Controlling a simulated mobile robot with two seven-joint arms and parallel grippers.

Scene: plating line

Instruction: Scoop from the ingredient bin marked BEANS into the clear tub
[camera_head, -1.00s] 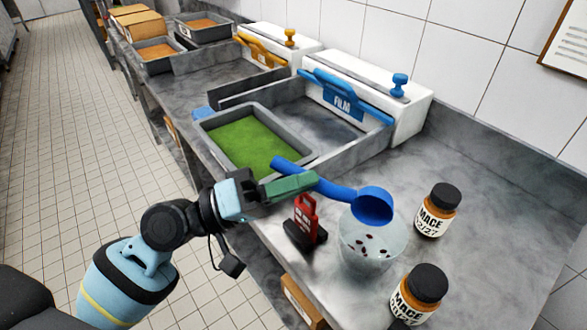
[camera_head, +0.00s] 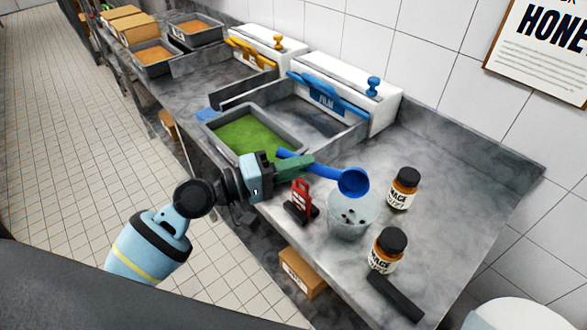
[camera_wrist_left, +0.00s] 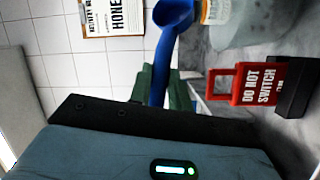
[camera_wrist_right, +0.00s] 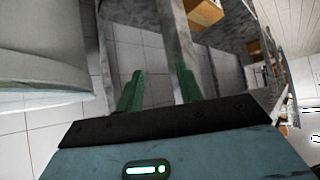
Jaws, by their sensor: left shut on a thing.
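My left gripper (camera_head: 300,166) is shut on the handle of a blue scoop (camera_head: 353,183). The scoop's bowl is above the rim of the clear tub (camera_head: 350,225); its inside is too small to judge. The tub stands on the counter with several dark beans in it. In the left wrist view the scoop (camera_wrist_left: 172,14) rises from between the green fingers, with the tub (camera_wrist_left: 262,28) beside it. No BEANS label is readable; a bin with green contents (camera_head: 206,124) stands behind the gripper. My right gripper (camera_wrist_right: 158,84) is open and empty, away from the counter items.
A red "DO NOT SWITCH" tag on a dark base (camera_head: 301,203) stands left of the tub. Two brown MACE jars (camera_head: 403,190) are to its right. A dark bar (camera_head: 395,297) lies at the front. A white FILM dispenser (camera_head: 345,88) stands behind. The counter's right part is clear.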

